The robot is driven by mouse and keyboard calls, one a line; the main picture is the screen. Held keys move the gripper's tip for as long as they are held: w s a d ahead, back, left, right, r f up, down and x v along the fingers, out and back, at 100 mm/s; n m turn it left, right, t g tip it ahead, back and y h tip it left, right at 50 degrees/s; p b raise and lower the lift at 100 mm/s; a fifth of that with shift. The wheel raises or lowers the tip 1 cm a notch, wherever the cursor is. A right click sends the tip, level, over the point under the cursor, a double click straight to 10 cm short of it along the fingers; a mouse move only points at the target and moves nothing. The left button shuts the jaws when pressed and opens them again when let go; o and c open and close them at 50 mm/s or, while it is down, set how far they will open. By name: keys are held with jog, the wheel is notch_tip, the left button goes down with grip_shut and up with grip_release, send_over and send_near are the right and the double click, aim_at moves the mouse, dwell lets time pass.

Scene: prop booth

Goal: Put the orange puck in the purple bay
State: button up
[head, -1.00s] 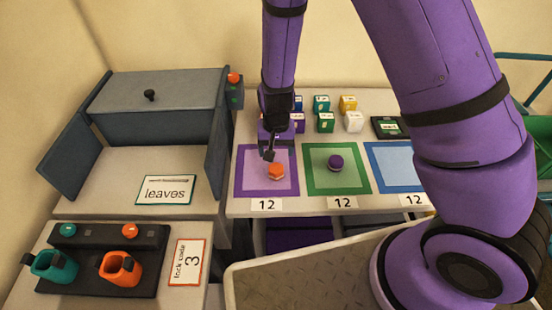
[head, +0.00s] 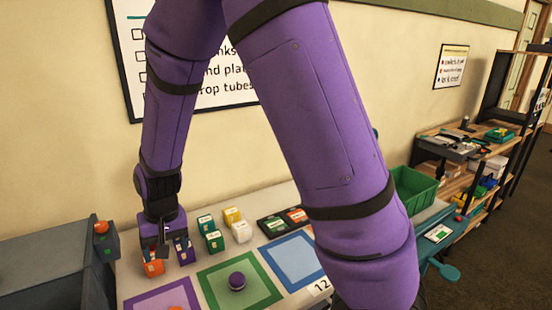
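The orange puck (head: 175,307) is only a sliver at the bottom edge. It lies inside the purple-framed square (head: 150,294) on the white table, which is also cut off by that edge. My gripper (head: 160,248) points down behind that square, close to a small orange block (head: 153,268) and a purple block (head: 184,251). Its fingers are small and dark, so their opening and any contact with the blocks are unclear. A purple puck (head: 237,281) sits in the green-framed square (head: 212,281). The dark purple opening under the table seen earlier is out of view.
A blue-framed square (head: 296,259) is empty. A grey cabinet (head: 45,270) borders the left. A green crate (head: 413,188) and shelves (head: 470,160) are right.

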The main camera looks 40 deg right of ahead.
jog(key=s+d+r+n+t, duration=0.1)
jog(key=s+d+r+t, duration=0.1)
jog(key=s+d+r, duration=0.7)
jog(key=s+d+r+n+t, duration=0.1)
jog(key=s+d+r, duration=0.25)
jog(key=r, duration=0.95)
jog(key=s+d+r+t+h, duration=0.1)
jog(key=s+d+r, duration=0.2)
jog(key=s, duration=0.5)
jog(key=shift+s+r+t, duration=0.15)
jog(key=shift+s+t, duration=0.15)
jog(key=shift+s, duration=0.1)
